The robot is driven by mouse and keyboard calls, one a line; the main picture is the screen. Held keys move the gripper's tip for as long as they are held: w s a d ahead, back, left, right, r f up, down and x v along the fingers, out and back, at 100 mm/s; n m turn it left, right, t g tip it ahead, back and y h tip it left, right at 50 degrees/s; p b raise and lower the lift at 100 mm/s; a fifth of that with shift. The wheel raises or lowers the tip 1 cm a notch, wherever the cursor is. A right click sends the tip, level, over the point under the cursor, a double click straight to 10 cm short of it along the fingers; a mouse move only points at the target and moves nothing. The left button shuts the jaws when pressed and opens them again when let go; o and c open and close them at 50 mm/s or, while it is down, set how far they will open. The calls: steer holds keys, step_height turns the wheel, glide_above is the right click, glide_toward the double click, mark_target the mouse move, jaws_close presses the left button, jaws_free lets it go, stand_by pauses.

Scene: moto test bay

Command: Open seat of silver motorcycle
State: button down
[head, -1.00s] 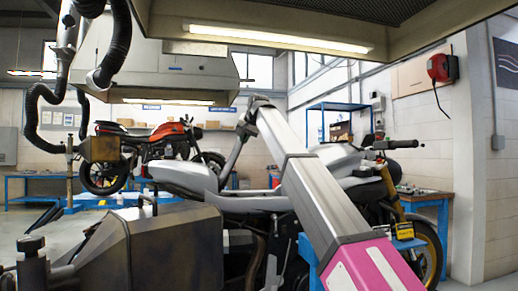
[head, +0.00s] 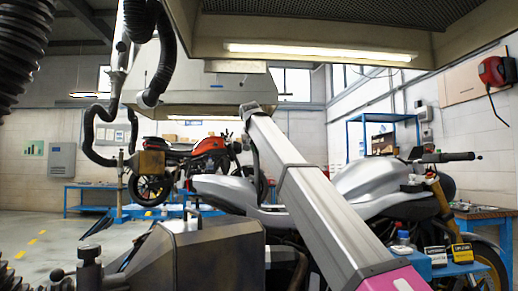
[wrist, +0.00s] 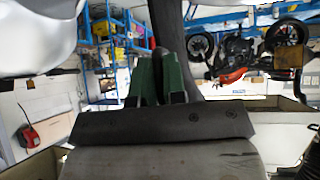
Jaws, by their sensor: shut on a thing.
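The silver motorcycle (head: 373,183) stands across the middle of the head view, its tank and handlebar to the right and its pale tail (head: 222,190) to the left. A thin dark piece, seemingly its seat (head: 261,168), stands almost upright above the frame, below the far end of my arm. In the wrist view, which is upside down, my gripper (wrist: 160,80) has green fingers closed at a long dark strip, seemingly the seat's edge (wrist: 171,22). The exact contact is hard to see. In the head view the fingers are hidden by my arm.
An orange motorcycle (head: 185,162) stands on a blue lift behind. A metal hood (head: 320,22) hangs overhead, and a black hose (head: 157,70) hangs at left. A dark metal machine (head: 200,255) fills the near foreground. Yellow-labelled boxes (head: 434,256) sit at the right. Open floor lies at far left.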

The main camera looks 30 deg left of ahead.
steer(key=c, duration=1.2)
jaws_free()
steer(key=v, duration=1)
steer(key=shift+s+r, duration=0.2)
steer(key=shift+r, duration=0.1)
steer(key=shift+d, duration=0.1)
